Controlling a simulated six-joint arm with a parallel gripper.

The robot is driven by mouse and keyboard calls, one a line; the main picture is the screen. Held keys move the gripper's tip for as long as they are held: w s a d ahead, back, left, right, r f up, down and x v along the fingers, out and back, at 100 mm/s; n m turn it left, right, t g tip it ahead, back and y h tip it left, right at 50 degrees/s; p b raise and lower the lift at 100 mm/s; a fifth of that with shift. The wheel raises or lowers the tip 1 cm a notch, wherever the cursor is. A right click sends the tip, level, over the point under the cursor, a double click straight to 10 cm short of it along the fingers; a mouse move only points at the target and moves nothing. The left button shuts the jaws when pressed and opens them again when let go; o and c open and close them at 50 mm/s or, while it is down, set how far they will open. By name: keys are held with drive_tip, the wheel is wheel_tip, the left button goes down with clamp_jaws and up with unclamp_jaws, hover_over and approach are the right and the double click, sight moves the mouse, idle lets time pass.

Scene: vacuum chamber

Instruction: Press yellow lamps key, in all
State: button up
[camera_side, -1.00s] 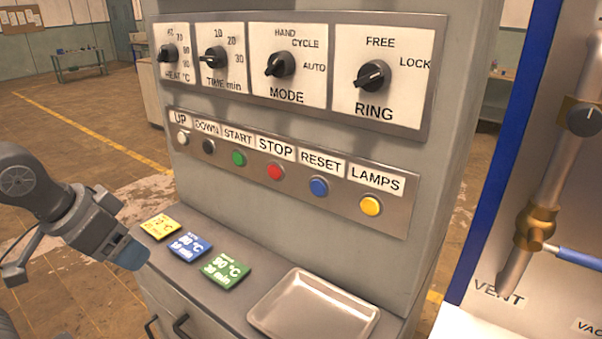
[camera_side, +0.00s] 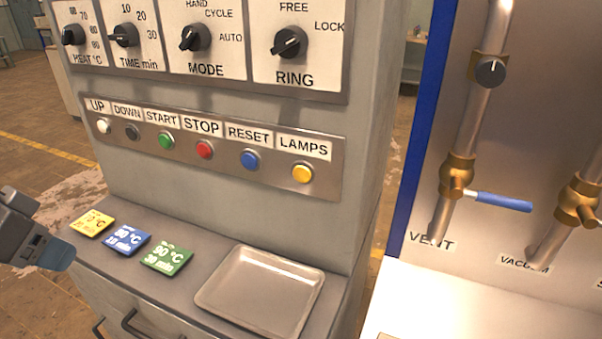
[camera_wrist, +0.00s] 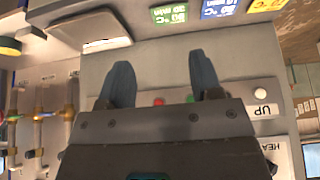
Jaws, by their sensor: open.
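The yellow LAMPS key (camera_side: 302,174) is the rightmost round button on the metal button strip (camera_side: 225,175), under a LAMPS label, in the side view. To its left on the strip are the blue RESET (camera_side: 249,159), red STOP (camera_side: 205,149), green START (camera_side: 166,140), DOWN (camera_side: 132,132) and white UP (camera_side: 103,125) buttons. My gripper (camera_side: 62,257) is at the far left of the side view, well away from the LAMPS key. In the wrist view my gripper (camera_wrist: 163,85) shows two blue fingers spread apart with nothing between them.
A ledge below the strip holds yellow (camera_side: 93,222), blue (camera_side: 126,240) and green (camera_side: 166,257) cards and a metal tray (camera_side: 211,295). Knobs sit above the strip, including the RING knob (camera_side: 290,43). At right are pipes and a blue-handled VENT valve (camera_side: 500,201).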

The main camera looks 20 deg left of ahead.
clamp_jaws()
idle(0.3)
idle(1.1)
